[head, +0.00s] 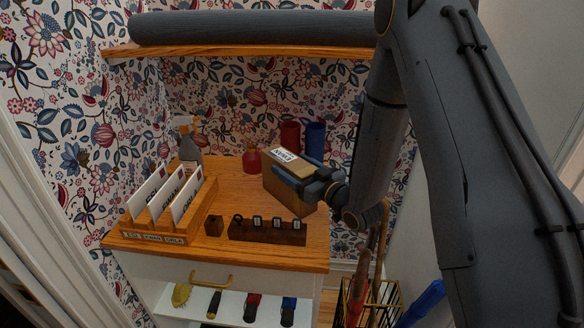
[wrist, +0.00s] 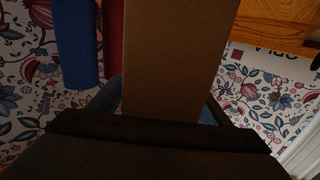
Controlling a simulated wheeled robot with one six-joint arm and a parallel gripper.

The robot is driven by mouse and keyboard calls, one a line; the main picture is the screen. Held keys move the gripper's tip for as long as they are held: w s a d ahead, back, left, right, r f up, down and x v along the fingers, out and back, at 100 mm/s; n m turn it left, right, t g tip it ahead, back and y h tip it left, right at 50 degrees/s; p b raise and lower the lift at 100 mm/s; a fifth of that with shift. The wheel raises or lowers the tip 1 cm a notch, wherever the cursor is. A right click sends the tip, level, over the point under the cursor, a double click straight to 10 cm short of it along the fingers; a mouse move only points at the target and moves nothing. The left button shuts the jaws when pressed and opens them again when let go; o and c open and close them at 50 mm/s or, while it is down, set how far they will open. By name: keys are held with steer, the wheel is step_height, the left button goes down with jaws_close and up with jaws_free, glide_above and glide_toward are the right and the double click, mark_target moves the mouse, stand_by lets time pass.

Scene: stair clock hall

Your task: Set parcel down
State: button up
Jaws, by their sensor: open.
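The parcel (head: 289,177) is a brown cardboard box with a white printed label on top. In the head view it is at the right part of the wooden cabinet top (head: 234,186). My gripper (head: 300,178) is at the parcel, with one finger along its near side; the far finger is hidden. The jaws are open. In the wrist view the parcel (wrist: 176,60) fills the middle, between the jaws, which are mostly hidden behind the dark gripper body. I cannot tell whether the parcel's underside touches the cabinet top.
A card rack (head: 168,222), a small wooden block (head: 214,226) and a dark key holder (head: 267,231) stand in front. A spray bottle (head: 189,146), red bottle (head: 252,160), red cylinder (head: 290,137) and blue cylinder (head: 315,139) stand behind. A shelf (head: 240,47) hangs above.

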steer(key=b+v, duration=0.2)
steer(key=v, duration=1)
steer(key=shift+b, duration=0.35)
